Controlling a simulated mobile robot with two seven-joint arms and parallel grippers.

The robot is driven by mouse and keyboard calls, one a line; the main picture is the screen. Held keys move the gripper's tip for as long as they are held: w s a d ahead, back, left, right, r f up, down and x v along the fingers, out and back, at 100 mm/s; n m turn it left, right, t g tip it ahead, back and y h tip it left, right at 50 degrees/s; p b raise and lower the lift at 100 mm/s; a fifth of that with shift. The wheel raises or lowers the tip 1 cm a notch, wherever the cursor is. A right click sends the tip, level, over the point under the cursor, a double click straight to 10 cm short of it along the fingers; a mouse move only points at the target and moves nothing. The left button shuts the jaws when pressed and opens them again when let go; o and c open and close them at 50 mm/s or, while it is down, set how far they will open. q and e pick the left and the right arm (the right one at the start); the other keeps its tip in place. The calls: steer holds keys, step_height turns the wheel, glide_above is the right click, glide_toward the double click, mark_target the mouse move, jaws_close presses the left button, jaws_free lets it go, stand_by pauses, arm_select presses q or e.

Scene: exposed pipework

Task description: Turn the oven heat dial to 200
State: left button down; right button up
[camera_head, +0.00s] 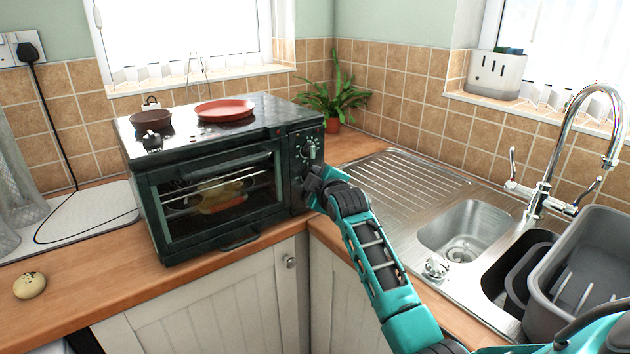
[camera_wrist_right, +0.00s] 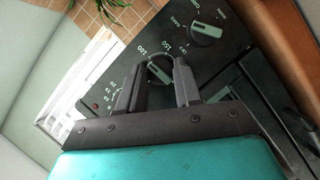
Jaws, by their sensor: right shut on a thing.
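The oven (camera_head: 215,185) is a dark toaster oven on the wooden counter, its glass door closed. The heat dial (camera_wrist_right: 160,68), a round knob marked with numbers including 100 and 150, is in the middle of the row in the right wrist view. My right gripper (camera_wrist_right: 159,72) has its fingers on either side of this dial and is shut on it. In the head view my right gripper (camera_head: 316,185) is against the oven's right-hand panel and hides the dial there. The dial's exact setting is unclear. My left gripper is not in view.
Another dial (camera_wrist_right: 207,30) sits beside the heat dial, and a third is partly hidden by a finger. A red plate (camera_head: 225,109) and a brown bowl (camera_head: 151,119) stand on the oven. A potted plant (camera_head: 333,100) is behind it; the sink (camera_head: 465,228) is to the right.

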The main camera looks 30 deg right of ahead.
steer(key=m+y+b, duration=0.1)
steer(key=m+y, duration=0.2)
steer(key=m, duration=0.2)
steer(key=d+m+y+b, duration=0.1)
steer(key=m+y, duration=0.3)
steer(key=m, duration=0.2)
steer(key=m+y+b, duration=0.2)
steer(key=m+y, duration=0.2)
steer(key=m, duration=0.2)
steer(key=shift+d+f, duration=0.1)
steer(key=shift+d, duration=0.05)
stand_by(0.7)
steer(key=shift+m, duration=0.4)
steer(key=o, duration=1)
steer(key=shift+o, duration=0.2)
steer(key=v, duration=1.3)
steer(key=shift+b, duration=0.3)
